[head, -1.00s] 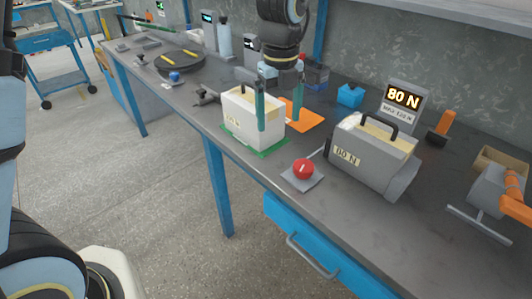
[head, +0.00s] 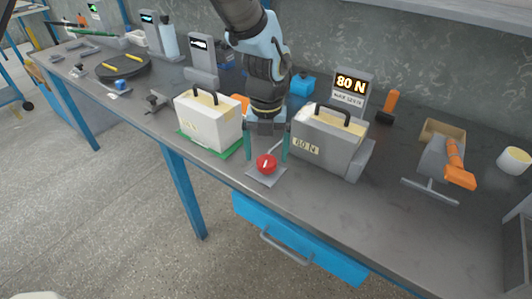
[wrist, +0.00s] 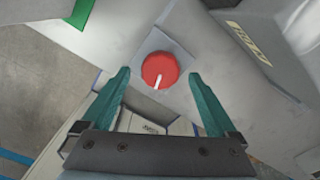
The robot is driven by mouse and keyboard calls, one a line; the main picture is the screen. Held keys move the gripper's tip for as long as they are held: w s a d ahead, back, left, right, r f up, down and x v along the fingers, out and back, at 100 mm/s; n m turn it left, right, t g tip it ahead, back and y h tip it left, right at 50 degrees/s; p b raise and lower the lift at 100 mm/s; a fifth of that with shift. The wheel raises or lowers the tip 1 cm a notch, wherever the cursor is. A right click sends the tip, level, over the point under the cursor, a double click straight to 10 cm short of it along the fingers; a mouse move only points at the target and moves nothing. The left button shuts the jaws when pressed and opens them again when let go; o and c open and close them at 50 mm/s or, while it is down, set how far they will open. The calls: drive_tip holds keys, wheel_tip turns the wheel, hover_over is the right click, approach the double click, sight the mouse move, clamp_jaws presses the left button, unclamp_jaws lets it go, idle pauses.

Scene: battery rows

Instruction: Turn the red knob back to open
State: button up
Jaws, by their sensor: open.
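The red knob (head: 266,163) sits on a small grey square plate on the bench near its front edge. It also shows in the wrist view (wrist: 159,70), round, with a white line on its face pointing down and slightly left there. My gripper (head: 267,158) is over the knob, pointing down, its two teal fingers apart on either side of it. In the wrist view the open fingers (wrist: 158,78) flank the knob with gaps on both sides. I cannot tell whether the fingertips are at the knob's height.
A white case (head: 208,124) on a green mat (head: 228,153) stands to the left. A display (head: 349,92) reads 80 N behind. A blue drawer (head: 290,238) is below the front edge.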

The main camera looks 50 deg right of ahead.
drive_tip(key=shift+f, duration=0.85)
drive_tip(key=shift+c, duration=0.2)
drive_tip(key=c, duration=1.3)
